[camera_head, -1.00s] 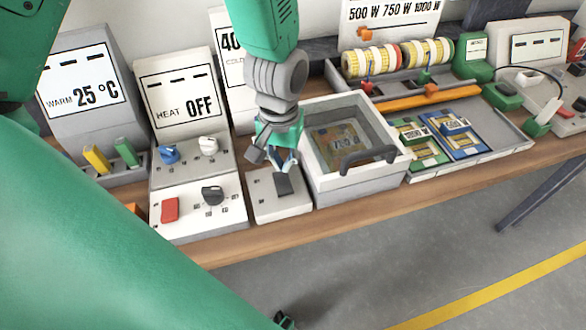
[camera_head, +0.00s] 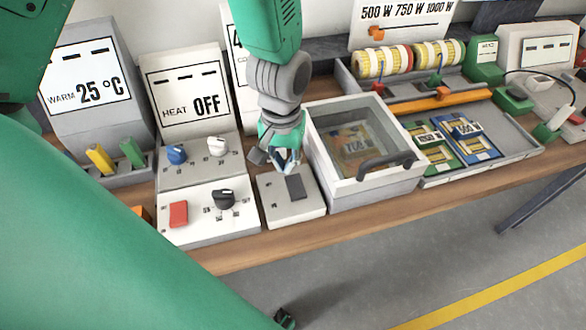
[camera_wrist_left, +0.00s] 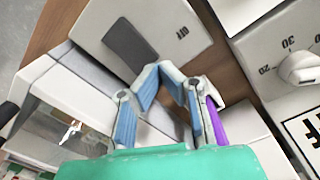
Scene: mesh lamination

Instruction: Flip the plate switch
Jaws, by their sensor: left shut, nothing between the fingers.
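The plate switch is a dark grey rocker (camera_head: 296,187) on a low light-grey box (camera_head: 312,206), between the heat control panel and the glass-topped container. My left gripper (camera_head: 287,167) is shut and empty, just behind the rocker's far end. In the left wrist view the rocker (camera_wrist_left: 132,45) lies flat beyond the fingertips (camera_wrist_left: 165,72), with printed lettering beside it. The fingertips appear close to the rocker but apart from it. The rocker's tilt is hard to tell. My right gripper is not in view.
The heat panel (camera_head: 238,213) with its dark knob and red switch stands left of the box. The glass-topped container (camera_head: 375,190) with a dark handle stands close on the right. A tray (camera_head: 487,165) with coloured plates lies farther right. The bench's front edge is clear.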

